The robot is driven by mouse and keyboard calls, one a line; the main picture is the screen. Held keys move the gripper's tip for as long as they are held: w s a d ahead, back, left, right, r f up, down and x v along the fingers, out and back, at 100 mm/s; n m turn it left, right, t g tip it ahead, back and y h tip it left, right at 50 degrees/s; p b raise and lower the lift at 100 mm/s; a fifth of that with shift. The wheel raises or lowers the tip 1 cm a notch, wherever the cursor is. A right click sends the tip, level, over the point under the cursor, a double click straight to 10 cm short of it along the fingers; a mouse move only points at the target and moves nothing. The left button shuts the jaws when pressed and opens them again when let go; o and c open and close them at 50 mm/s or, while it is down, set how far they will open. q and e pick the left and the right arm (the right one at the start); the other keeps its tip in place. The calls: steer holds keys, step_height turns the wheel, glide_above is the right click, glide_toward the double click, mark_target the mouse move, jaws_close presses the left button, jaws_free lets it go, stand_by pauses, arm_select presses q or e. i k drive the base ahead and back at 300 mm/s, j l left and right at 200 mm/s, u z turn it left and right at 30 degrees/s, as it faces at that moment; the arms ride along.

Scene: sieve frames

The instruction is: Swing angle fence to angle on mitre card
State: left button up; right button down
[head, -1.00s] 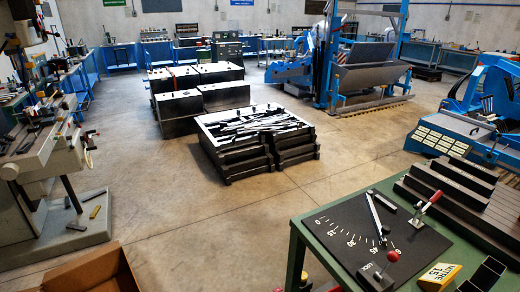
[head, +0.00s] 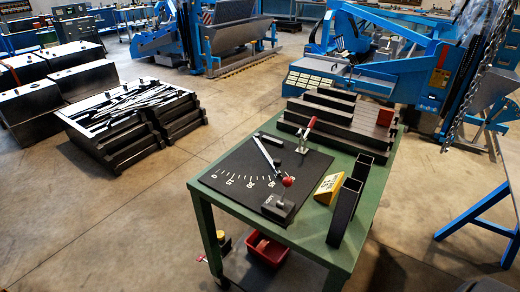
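The angle fence (head: 266,153) is a thin pale bar on a black plate (head: 225,170) with a white angle scale. Its near end lies by a red knob (head: 288,181), towards the high-number end of the scale; the exact reading is too small to tell. A dark lock block (head: 280,208) sits at the plate's near edge. The mitre card (head: 330,188) is a yellow wedge standing right of the plate; its print is hard to read now. Neither of my grippers is in view.
The plate lies on a green table (head: 310,235). A red-handled clamp (head: 308,130), dark steel bars and an upright dark channel (head: 345,212) stand near it. A red bin (head: 268,250) is below. A chain (head: 480,60) hangs at right.

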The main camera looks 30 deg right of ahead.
mark_target(275, 164)
steer(key=i+l+z, duration=0.1)
steer(key=z, duration=0.35)
steer(key=i+z, duration=0.3)
steer(key=z, duration=0.15)
steer(key=i+j+z, duration=0.1)
steer(key=z, duration=0.35)
steer(key=i+j+z, duration=0.15)
steer(key=z, duration=0.3)
steer(key=i+j+z, duration=0.25)
steer(key=z, duration=0.2)
